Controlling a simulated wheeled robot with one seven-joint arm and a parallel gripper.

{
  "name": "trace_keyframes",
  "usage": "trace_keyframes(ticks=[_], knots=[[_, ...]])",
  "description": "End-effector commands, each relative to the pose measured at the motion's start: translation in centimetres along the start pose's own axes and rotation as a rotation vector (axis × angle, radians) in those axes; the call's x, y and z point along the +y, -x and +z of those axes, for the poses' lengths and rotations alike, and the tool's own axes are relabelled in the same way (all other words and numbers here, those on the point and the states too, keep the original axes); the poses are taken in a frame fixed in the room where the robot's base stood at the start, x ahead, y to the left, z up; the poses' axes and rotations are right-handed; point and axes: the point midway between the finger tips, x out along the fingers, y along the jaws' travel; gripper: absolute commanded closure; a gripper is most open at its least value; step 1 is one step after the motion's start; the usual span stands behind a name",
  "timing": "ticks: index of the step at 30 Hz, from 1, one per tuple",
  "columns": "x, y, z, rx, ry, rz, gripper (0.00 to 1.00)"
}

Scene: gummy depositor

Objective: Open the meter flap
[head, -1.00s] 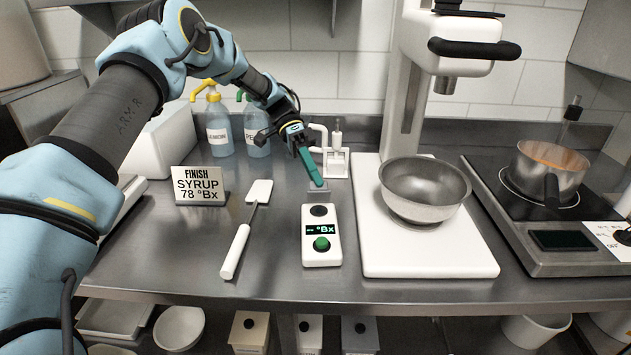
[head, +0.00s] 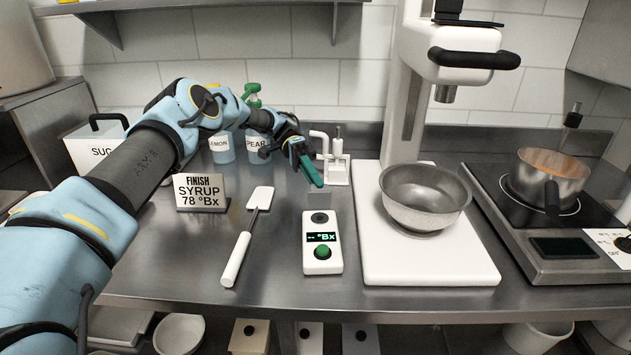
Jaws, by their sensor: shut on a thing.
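The meter (head: 322,245) is a white handheld unit lying on the steel counter, with a dark round well at its far end, a display reading "-- °Bx" and a green button. Its flap (head: 320,201) is a small grey, see-through plate standing up at the far end, clear of the dark well. My gripper (head: 316,183) reaches in from the upper left with teal fingers together, shut on the flap at its top edge. The exact contact is too small to see.
A white spatula (head: 245,235) and a "FINISH SYRUP 78 °Bx" sign (head: 202,192) are left of the meter. A steel bowl (head: 425,195) on a white stand base (head: 430,262) is close on the right. A small white fixture (head: 337,165) stands behind. The counter before the meter is clear.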

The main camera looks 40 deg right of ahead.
Motion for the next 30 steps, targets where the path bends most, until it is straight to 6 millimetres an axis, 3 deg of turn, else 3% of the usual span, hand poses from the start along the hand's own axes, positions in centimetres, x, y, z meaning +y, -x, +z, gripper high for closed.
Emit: trace_keyframes(ticks=[3, 4, 12, 22, 30], knots=[[0.0, -0.1, 0.0, 0.000, 0.000, 0.000, 1.00], [-0.1, -0.1, 0.0, 0.000, 0.000, 0.000, 0.84], [0.0, 0.0, 0.0, 0.000, 0.000, -0.001, 0.55], [0.5, 0.1, -0.1, 0.001, -0.002, 0.000, 0.55], [4.6, 1.1, -0.4, 0.003, -0.005, 0.000, 0.55]])
